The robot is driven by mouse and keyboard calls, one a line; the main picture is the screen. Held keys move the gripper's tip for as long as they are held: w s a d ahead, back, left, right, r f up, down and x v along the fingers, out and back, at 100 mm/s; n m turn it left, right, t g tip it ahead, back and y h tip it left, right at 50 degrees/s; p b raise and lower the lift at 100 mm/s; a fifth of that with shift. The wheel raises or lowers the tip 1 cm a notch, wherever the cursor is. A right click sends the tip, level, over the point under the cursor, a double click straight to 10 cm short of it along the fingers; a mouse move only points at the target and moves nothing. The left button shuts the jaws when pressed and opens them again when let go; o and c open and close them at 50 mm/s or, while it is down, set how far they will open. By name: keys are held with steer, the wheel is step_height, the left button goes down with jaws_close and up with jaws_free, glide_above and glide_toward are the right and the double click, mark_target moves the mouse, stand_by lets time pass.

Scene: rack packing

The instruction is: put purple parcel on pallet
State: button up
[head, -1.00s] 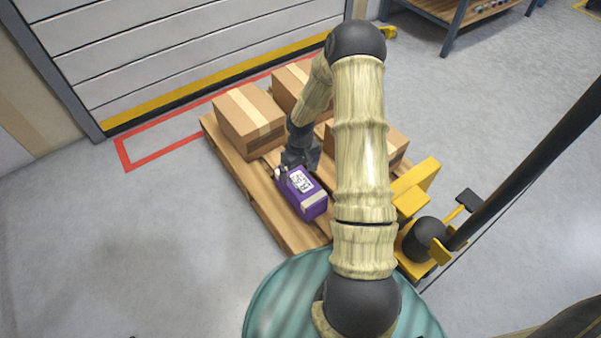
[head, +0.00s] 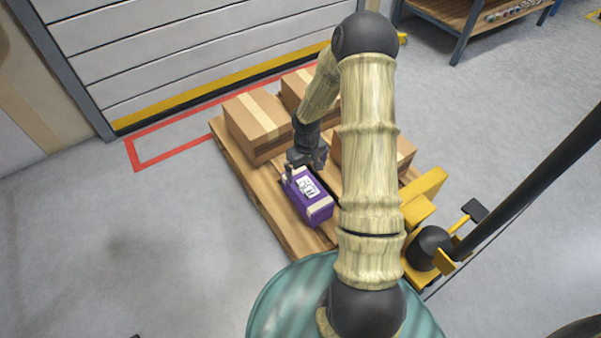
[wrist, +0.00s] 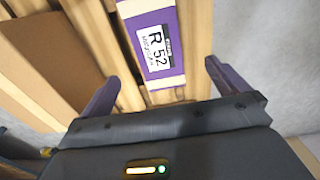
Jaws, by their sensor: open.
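The purple parcel (head: 312,201) has a white label and pale tape bands. It rests on the wooden pallet (head: 272,200), in the gap beside the cardboard boxes. In the wrist view the parcel (wrist: 142,22) shows its label reading R 52, with pallet slats (wrist: 199,50) around it. My gripper (head: 303,168) is just above the far end of the parcel. In the wrist view my gripper (wrist: 160,85) has its two fingers wide apart, with nothing between them, and the parcel lies beyond the fingertips.
Several cardboard boxes stand on the pallet, including one at the back left (head: 257,127) and one behind my arm (head: 411,150). A yellow pallet jack (head: 425,185) is at the right. A red floor outline (head: 165,147) and a shutter door (head: 190,45) lie behind. Floor at left is clear.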

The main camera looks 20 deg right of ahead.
steer(key=s+a+r+m+t, duration=0.1)
steer(key=s+a+r, duration=0.3)
steer(key=s+r, duration=0.4)
steer(key=s+a+r+m+t, duration=0.1)
steer(key=s+a+r, duration=0.4)
steer(key=r, duration=0.7)
steer(key=s, duration=0.2)
steer(key=shift+s+a+r+t, duration=0.3)
steer(key=shift+s+r, duration=0.05)
steer(key=shift+r, duration=0.05)
steer(key=w+p+v, duration=0.2)
steer(key=p+v, duration=0.9)
steer(key=shift+w+r+p, duration=0.25)
steer(key=shift+r+p, duration=0.1)
steer(key=shift+r, duration=0.15)
steer(key=shift+d, duration=0.1)
